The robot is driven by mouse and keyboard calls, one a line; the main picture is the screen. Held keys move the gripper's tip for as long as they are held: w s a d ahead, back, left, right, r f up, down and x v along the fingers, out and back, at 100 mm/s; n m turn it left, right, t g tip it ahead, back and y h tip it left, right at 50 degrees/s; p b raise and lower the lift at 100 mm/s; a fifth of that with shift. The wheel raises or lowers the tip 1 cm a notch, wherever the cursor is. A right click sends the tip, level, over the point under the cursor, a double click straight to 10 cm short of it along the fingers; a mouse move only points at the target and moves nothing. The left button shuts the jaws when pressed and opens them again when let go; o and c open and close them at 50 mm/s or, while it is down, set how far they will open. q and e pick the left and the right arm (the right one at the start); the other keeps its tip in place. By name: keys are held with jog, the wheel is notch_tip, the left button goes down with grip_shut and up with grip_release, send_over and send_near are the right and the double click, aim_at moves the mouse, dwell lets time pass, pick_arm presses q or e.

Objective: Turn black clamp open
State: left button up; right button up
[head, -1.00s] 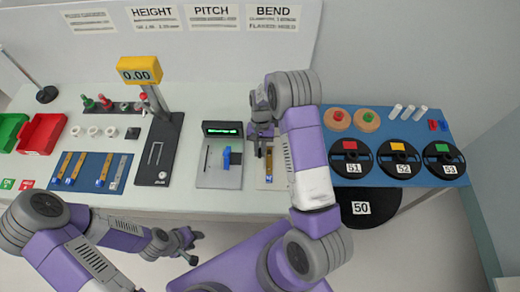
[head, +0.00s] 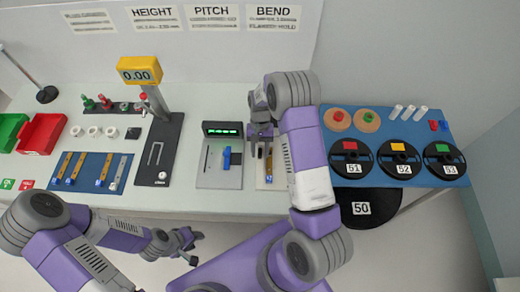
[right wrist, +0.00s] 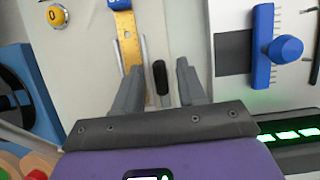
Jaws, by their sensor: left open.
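The black clamp (right wrist: 161,78) is a small rounded black bar on the pale bend station plate (right wrist: 85,58), beside a yellow strip with a blue end (right wrist: 127,42). My right gripper (right wrist: 156,88) is open, with one finger on each side of the clamp and gaps showing. In the head view my right gripper (head: 261,150) is over the bend station, and the arm hides part of it. My left gripper (head: 190,246) is open and empty, in front of the table's front edge.
The pitch station (head: 220,175) with its blue slider (head: 227,157) stands left of the bend station. A blue board (head: 403,178) with several numbered reels lies to the right. The height gauge (head: 160,150) stands further left.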

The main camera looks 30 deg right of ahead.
jog(key=v, duration=0.7)
jog(key=shift+r, duration=0.3)
jog(key=shift+d, duration=0.1)
